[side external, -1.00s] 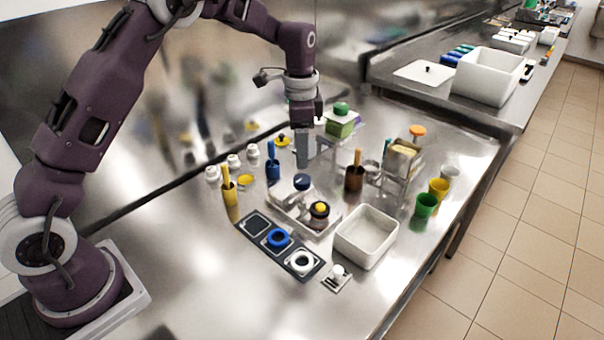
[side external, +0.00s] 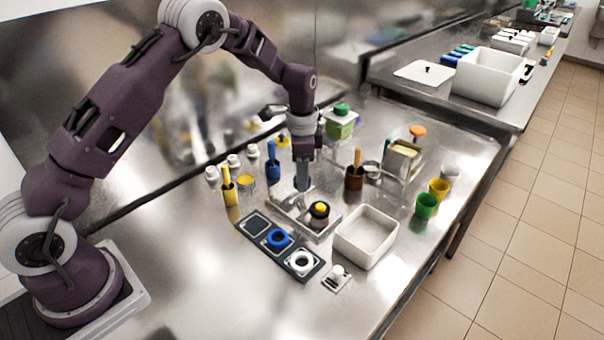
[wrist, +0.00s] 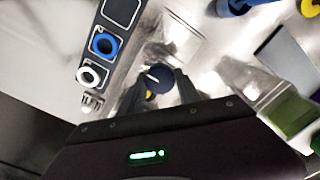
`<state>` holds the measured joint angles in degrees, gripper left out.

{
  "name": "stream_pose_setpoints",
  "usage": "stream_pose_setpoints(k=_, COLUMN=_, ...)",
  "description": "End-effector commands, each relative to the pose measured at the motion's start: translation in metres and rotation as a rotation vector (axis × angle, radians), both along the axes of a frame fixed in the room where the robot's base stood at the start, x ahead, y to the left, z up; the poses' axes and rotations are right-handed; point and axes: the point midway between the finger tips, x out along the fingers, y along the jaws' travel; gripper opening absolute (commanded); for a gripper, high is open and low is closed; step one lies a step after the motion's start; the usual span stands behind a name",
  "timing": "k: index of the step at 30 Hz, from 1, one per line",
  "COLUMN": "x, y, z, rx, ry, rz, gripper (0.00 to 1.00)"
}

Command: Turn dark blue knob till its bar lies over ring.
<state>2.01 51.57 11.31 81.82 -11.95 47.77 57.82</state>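The dark blue knob (wrist: 158,78) shows in the wrist view as a round top with a pale bar running slantwise across it. It sits on a metal plate on the bench. Small white marks lie beside it, too small to tell whether one is the ring. My gripper (wrist: 160,82) points down with one finger on each side of the knob. The fingers look open, with the knob between them; contact is not clear. In the side view my gripper (side external: 302,187) is low over the plate (side external: 284,205) and hides the knob.
A black knob with a yellow top (side external: 319,210) is close by on the same plate. A dark tray with blue and white rings (side external: 252,222) lies in front. A white bin (side external: 345,242) stands at right. A blue holder (side external: 273,170) and brown holder (side external: 354,178) flank the gripper.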

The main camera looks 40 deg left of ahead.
Motion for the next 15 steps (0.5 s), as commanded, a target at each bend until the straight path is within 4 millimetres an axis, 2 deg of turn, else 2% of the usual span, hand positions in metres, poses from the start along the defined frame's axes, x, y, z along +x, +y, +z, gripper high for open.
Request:
stream_pose_setpoints(k=1, x=-0.0001, y=-0.0001, z=0.0002, rx=-0.001, ry=0.001, rz=0.000, gripper=0.06)
stream_pose_setpoints(k=2, x=-0.0001, y=-0.0001, z=0.0003, rx=-0.001, ry=0.001, rz=0.000, gripper=0.00)
stream_pose_setpoints(k=10, x=-0.0002, y=-0.0002, z=0.0005, rx=-0.001, ry=0.001, rz=0.031, gripper=0.00)
stream_pose_setpoints(k=15, x=-0.0001, y=-0.0001, z=0.0007, rx=-0.001, ry=0.001, rz=0.118, gripper=0.00)
